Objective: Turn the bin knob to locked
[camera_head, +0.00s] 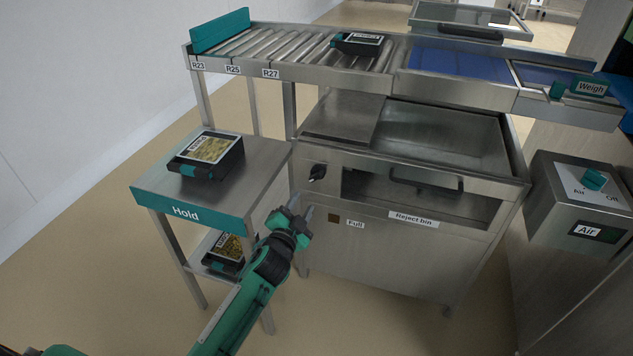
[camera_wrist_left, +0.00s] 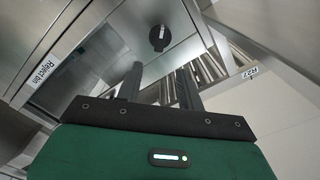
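The black bin knob (camera_head: 317,172) sits on the upper left of the steel reject bin's front (camera_head: 400,260). In the left wrist view the knob (camera_wrist_left: 159,38) lies ahead of the fingertips, with a pale mark on its face. My left gripper (camera_head: 302,207) is below and slightly left of the knob in the head view, apart from it. In the left wrist view its two dark fingers (camera_wrist_left: 161,80) are spread with nothing between them. The lock markings around the knob are too small to read. My right gripper is not in view.
The Hold table (camera_head: 262,160) with a packed tray (camera_head: 210,155) stands left of the bin; another tray (camera_head: 225,250) lies on its lower shelf. The bin's black handle (camera_head: 425,182) is right of the knob. A roller conveyor (camera_head: 290,72) runs above. An Air switch box (camera_head: 580,205) is at right.

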